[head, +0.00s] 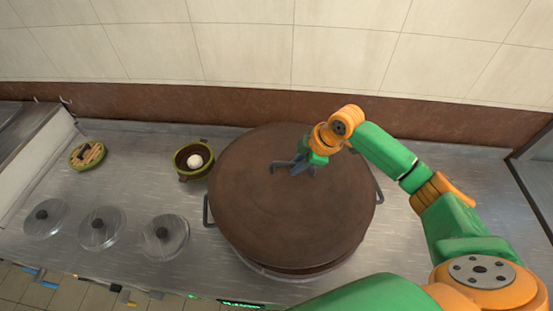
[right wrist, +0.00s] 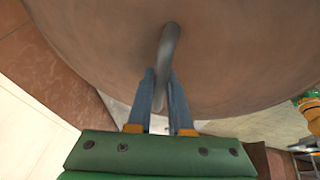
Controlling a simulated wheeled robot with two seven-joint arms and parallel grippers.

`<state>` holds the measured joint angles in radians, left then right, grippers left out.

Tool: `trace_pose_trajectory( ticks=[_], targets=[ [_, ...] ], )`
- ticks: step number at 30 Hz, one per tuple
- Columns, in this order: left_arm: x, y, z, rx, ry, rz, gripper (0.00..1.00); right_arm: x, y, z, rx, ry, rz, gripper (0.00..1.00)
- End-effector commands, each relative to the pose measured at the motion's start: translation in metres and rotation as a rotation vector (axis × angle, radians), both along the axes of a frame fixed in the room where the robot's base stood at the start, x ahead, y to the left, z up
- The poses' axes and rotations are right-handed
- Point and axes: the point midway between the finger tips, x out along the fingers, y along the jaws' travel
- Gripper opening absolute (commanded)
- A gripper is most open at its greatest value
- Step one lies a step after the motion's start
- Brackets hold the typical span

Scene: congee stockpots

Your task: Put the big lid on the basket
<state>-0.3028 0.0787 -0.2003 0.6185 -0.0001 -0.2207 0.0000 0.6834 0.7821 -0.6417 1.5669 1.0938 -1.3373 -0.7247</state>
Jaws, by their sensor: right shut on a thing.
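The big lid (head: 280,215) is a wide, round brown disc with a grey bar handle (head: 281,166) on top. It lies over a wide metal vessel with side handles (head: 207,211), covering nearly all of it. A lower rim shows under the lid's front edge; I cannot tell whether they touch. My right gripper (head: 303,165) is shut on the lid's handle, and in the right wrist view its two blue fingers (right wrist: 162,90) straddle the bar (right wrist: 169,48). A small green-rimmed basket (head: 180,170) holding a white ball stands left of the lid. My left gripper is out of view.
A small round slatted lid (head: 87,155) lies at the far left of the steel counter (head: 135,160). Three clear lids with black knobs (head: 98,228) lie in a row near the front edge. A tiled wall (head: 240,45) runs behind.

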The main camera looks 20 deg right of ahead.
Motion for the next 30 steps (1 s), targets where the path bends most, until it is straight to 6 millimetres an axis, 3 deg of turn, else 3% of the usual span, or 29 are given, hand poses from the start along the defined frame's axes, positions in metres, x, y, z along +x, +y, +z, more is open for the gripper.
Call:
trace_pose_trajectory(
  ticks=[3, 8, 21, 30],
  targets=[
    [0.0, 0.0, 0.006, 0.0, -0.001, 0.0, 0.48, -0.001, -0.014, -0.007, 0.003, -0.001, 0.029, 0.0],
    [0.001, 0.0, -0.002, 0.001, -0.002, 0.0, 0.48, -0.002, -0.017, -0.017, 0.002, -0.004, 0.043, 0.0],
    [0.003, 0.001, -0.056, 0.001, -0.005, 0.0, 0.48, -0.002, -0.016, -0.067, 0.0, -0.004, 0.044, 0.0],
    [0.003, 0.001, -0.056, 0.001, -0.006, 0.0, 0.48, -0.002, -0.016, -0.067, 0.0, -0.004, 0.044, 0.0]
  ],
)
